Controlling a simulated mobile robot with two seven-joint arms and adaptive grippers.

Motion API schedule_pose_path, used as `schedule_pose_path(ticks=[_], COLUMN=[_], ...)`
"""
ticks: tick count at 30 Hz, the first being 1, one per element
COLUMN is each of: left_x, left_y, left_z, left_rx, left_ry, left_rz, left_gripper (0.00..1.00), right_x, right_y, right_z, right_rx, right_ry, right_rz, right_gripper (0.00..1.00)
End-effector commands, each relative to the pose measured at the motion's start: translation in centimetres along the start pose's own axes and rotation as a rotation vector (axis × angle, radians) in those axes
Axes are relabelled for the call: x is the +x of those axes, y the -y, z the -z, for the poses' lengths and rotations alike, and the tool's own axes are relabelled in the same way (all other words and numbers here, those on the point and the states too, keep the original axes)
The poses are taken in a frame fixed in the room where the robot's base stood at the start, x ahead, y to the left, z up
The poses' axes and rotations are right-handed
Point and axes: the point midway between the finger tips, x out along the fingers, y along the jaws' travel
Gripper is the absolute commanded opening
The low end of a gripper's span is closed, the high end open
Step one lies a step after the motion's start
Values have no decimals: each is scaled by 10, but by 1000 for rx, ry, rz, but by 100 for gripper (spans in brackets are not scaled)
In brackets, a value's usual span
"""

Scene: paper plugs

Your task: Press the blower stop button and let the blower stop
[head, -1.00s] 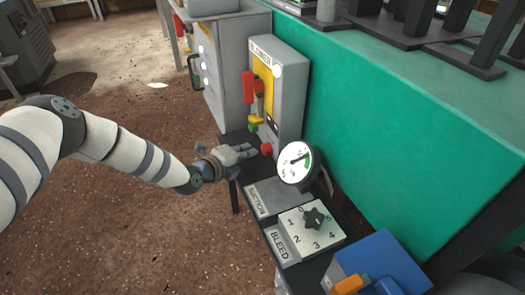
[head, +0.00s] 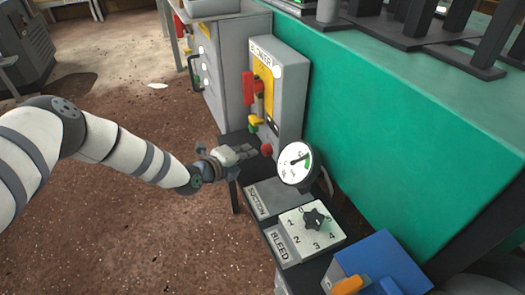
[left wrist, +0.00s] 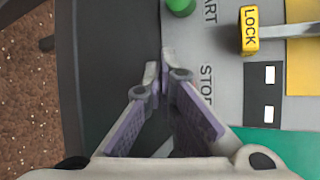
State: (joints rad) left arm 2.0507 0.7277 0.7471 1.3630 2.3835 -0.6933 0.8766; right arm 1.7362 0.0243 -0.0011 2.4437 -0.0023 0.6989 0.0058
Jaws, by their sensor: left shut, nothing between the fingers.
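The grey blower box (head: 292,110) stands upright with a red button (head: 266,150) low on its front and a green button (head: 254,121) above. My left gripper (head: 255,152) is shut and empty, its fingertips close to the red button; contact cannot be told. In the left wrist view the closed fingers (left wrist: 159,66) point at the panel beside the STOP label (left wrist: 206,90). The green button (left wrist: 180,5) shows at the top edge there. The red button is not visible in that view, probably behind the fingers. My right gripper is not in view.
A round gauge (head: 296,164) stands just right of the gripper. A suction plate (head: 277,194) and a bleed dial (head: 312,219) lie nearer. A green wall (head: 390,150) bounds the right; brown floor is open left.

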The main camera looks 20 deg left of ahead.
Motion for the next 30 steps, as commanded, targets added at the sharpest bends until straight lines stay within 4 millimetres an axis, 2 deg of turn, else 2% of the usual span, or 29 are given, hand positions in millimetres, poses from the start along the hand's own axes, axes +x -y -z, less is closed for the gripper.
schedule_pose_path(ticks=[30], left_x=[9], left_y=[4], left_z=[4], left_rx=[0], left_ry=[0], left_rz=[0], left_gripper=[0], right_x=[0], right_y=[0], right_z=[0], right_rx=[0], right_ry=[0], right_rz=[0], right_gripper=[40])
